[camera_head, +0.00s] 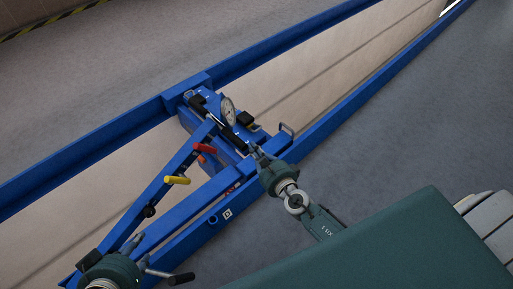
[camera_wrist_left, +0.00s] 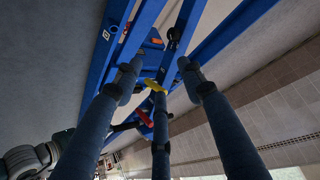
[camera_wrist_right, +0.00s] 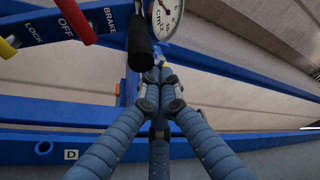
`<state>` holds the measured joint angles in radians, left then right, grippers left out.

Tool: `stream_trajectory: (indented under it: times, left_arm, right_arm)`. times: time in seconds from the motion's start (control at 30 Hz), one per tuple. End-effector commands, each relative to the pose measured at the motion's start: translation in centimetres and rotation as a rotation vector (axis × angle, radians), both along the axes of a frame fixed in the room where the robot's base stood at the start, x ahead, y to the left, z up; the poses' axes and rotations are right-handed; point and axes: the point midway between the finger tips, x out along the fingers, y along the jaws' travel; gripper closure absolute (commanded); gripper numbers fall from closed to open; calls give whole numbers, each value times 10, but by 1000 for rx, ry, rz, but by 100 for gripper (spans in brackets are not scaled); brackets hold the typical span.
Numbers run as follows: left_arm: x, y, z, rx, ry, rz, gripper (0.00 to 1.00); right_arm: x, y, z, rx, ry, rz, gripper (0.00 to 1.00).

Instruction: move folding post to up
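A blue jack (camera_head: 205,120) sits between blue rails. A slanted blue bar (camera_head: 160,190) runs from its middle to the lower left; I cannot tell surely whether this is the folding post. My left gripper (camera_head: 125,250) is beside the bar's lower end. My right gripper (camera_head: 252,150) is at the jack's right side. The right wrist view shows its fingertips (camera_wrist_right: 160,75) drawn together just below a black handle (camera_wrist_right: 140,45); I cannot tell whether they touch it.
A yellow handle (camera_head: 178,180) and a red handle (camera_head: 205,148) stick out near the slanted bar. A round gauge (camera_head: 228,111) stands on the jack. Long blue rails (camera_head: 370,100) border the pit.

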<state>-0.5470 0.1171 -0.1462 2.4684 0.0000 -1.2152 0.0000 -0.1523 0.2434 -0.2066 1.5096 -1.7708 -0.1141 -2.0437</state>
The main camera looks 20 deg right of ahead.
Motion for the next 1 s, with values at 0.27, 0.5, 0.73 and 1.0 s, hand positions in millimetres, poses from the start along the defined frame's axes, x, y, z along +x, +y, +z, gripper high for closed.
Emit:
stream_trajectory:
  times: [0.27,0.5,0.73,1.0]
  left_arm:
    - [-88,27,-23,75,356,29,60]
    - [-90,28,-27,80,390,30,60]
    - [-81,25,-76,81,418,25,60]
    - [-85,24,-142,86,450,19,60]
  right_arm:
    - [-1,13,23,4,0,8,100]
    - [-2,20,39,4,-1,6,100]
    - [-2,27,55,2,-1,5,100]
    - [-3,36,70,2,-1,5,100]
